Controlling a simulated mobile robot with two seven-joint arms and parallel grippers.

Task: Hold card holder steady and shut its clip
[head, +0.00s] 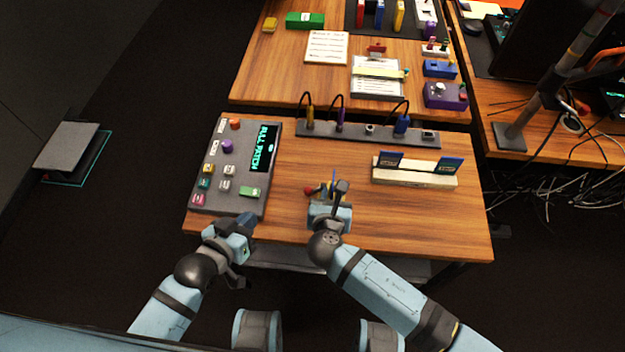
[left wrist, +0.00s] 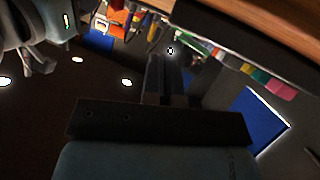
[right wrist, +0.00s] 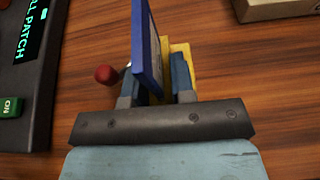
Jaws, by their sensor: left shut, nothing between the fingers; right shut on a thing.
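The card holder (right wrist: 186,55) is a small yellow piece with an upright blue card (right wrist: 146,50) in it. Its red-knobbed clip lever (right wrist: 106,74) sticks out to the left; whether the clip is open I cannot tell. In the head view the red knob (head: 308,190) shows left of my right gripper (head: 336,187). My right gripper, also in its wrist view (right wrist: 158,78), is shut on the card holder, its fingers either side of the card and yellow part. My left gripper (head: 248,219) is shut and empty near the table's front edge; its fingers (left wrist: 165,70) are together in the left wrist view.
A pale rack (head: 415,180) with two blue cards stands at right. A grey socket strip (head: 355,139) runs along the back. The front right is clear.

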